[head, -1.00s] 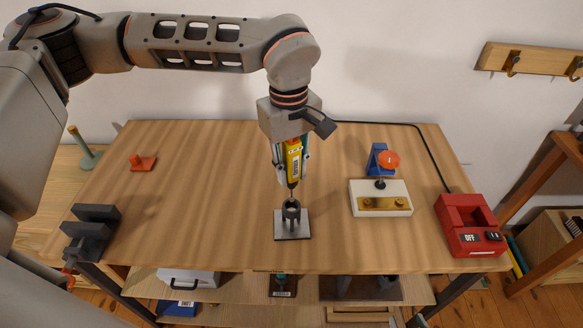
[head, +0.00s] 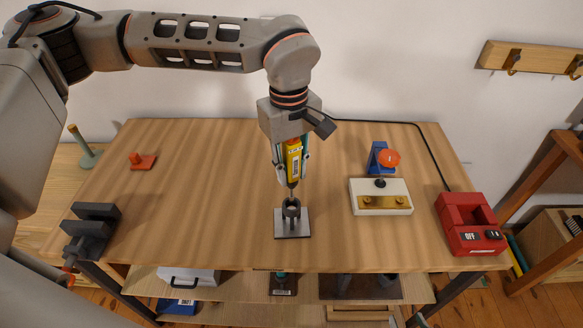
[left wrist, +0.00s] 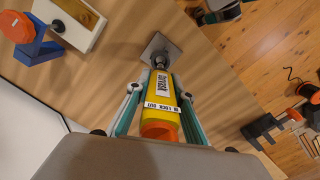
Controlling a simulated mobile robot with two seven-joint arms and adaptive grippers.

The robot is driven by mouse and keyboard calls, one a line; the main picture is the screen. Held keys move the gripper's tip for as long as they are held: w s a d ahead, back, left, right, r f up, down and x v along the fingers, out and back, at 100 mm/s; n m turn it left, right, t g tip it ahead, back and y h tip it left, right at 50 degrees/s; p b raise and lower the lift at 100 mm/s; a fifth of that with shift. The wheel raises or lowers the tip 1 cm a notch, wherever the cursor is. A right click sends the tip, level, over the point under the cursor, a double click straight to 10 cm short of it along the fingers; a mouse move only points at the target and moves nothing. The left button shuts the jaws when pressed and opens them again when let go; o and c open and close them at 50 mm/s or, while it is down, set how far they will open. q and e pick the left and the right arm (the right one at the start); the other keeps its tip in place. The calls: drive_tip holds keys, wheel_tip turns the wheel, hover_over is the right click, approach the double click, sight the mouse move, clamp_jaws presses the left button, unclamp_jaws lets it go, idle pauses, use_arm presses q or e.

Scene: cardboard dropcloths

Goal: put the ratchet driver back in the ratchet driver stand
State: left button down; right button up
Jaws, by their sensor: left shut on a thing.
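The ratchet driver (head: 293,157) has a yellow handle and a thin dark shaft pointing down. My left gripper (head: 291,176) is shut on its handle and holds it upright. The driver also fills the middle of the left wrist view (left wrist: 159,103), with an orange end cap near the camera. The ratchet driver stand (head: 284,226) is a grey square plate with a dark ring holder on top. It also shows in the left wrist view (left wrist: 150,49). The shaft tip is at the ring's mouth; whether it is inside I cannot tell. My right gripper is not in view.
A white block with a brass plate (head: 368,205) and a blue clamp with an orange knob (head: 388,158) stand to the right. A red charger (head: 470,228) is at the right edge. A dark vise (head: 91,232) is at the left edge. The table around the stand is clear.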

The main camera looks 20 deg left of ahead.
sight(291, 195)
use_arm(q)
drive_tip(key=shift+f, duration=0.1)
drive_tip(key=shift+f+b, duration=2.45)
drive_tip(key=shift+f, duration=1.85)
drive_tip(key=c, duration=1.7)
unclamp_jaws()
wheel_tip(291, 195, up, 12)
drive_tip(key=shift+a+r, duration=0.1)
drive_tip(key=shift+a, duration=0.05)
